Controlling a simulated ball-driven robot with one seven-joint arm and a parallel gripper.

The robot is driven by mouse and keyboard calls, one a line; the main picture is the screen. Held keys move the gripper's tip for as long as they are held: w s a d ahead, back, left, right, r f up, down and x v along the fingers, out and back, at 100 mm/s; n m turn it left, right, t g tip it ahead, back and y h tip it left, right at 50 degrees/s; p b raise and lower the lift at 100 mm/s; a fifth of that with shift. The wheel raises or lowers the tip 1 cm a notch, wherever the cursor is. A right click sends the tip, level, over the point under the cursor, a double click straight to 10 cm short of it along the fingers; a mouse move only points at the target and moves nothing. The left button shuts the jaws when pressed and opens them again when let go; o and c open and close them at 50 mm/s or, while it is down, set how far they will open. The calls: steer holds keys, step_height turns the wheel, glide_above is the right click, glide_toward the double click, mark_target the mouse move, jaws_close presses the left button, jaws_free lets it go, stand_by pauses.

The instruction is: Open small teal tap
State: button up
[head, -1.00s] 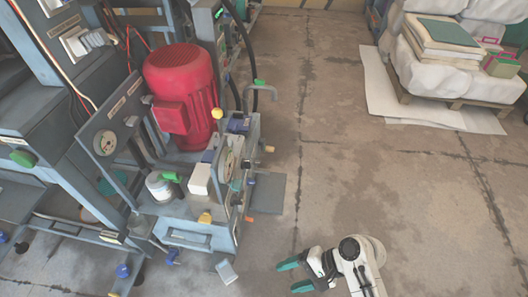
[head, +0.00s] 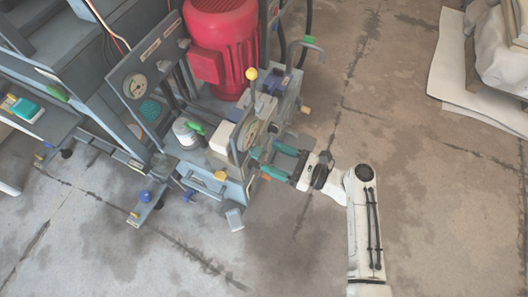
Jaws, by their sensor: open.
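A small teal tap (head: 256,152) shows on the right side of the grey press unit, just below a round dial. My gripper (head: 269,157) reaches in from the right with its two teal fingers apart. The fingertips are close to the tap, which lies just left of them. The fingers partly hide this side of the unit. I cannot tell whether they touch the tap or stand around it.
A red motor (head: 222,45) stands behind. A yellow-ball lever (head: 252,74), an orange handle (head: 266,177) and a yellow knob (head: 220,175) are near my gripper. A green-handled valve (head: 196,128) sits further left. The concrete floor at right is clear; a wrapped pallet load (head: 500,65) stands back right.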

mark_target(256, 152)
steer(key=shift+b+x, duration=0.3)
steer(key=shift+x, duration=1.75)
steer(key=c, duration=1.1)
steer(key=shift+o, duration=0.2)
steer(key=shift+n, duration=0.3)
steer(key=shift+s+f+n+b, duration=0.1)
steer(key=shift+n+b, duration=1.1)
steer(key=shift+n, duration=1.7)
steer(key=shift+s+f+n+b, duration=0.1)
steer(key=shift+n+b, duration=1.05)
steer(key=shift+n, duration=1.75)
steer(key=shift+s+f+n+b, duration=0.1)
steer(key=shift+n+b, duration=1.1)
steer(key=shift+n, duration=1.7)
